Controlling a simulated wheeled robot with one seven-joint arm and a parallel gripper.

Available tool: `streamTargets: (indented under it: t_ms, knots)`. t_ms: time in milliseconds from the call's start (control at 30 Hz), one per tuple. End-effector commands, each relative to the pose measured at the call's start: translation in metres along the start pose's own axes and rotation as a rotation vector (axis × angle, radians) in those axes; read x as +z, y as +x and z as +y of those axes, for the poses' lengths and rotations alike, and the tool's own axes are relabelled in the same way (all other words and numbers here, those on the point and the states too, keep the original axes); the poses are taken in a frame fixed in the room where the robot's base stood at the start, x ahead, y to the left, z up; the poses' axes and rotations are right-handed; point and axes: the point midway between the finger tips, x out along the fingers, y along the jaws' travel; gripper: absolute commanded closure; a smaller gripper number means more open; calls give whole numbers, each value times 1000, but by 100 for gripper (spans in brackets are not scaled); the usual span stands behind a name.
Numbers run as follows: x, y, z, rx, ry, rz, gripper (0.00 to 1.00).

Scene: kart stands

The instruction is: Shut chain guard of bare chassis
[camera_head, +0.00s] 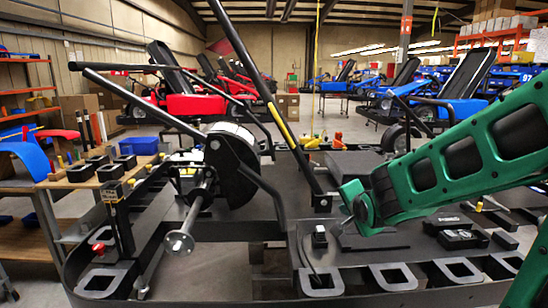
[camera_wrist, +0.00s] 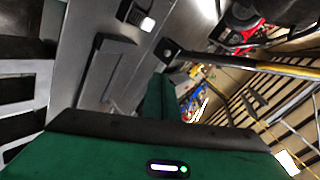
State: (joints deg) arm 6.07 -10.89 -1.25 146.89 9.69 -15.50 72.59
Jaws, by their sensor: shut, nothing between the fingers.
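The bare chassis (camera_head: 225,232) is a dark grey kart frame filling the middle and front of the head view. A black rounded plate (camera_head: 232,170) stands upright over the axle (camera_head: 195,205) at left of centre; it looks like the chain guard, but I cannot tell for sure. A pale disc (camera_head: 238,130) shows at its upper edge. My gripper (camera_head: 358,205) is over the chassis, right of that plate and apart from it. In the wrist view my gripper (camera_wrist: 158,97) is a green shut finger shape with nothing held. The plate is not identifiable there.
A slanted black bar with a yellow strip (camera_head: 285,130) rises between the plate and my arm. A black bent tube (camera_head: 262,190) stands beside the plate. A wooden bench with black bins (camera_head: 85,172) is at left. Red and blue karts (camera_head: 192,104) stand behind.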

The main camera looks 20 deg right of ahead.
Motion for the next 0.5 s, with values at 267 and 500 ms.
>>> streamTargets:
  t_ms: [267,500]
  knots:
    - [47,10,-98,-405,407,-94,100]
    - [74,-5,-143,-607,641,-235,100]
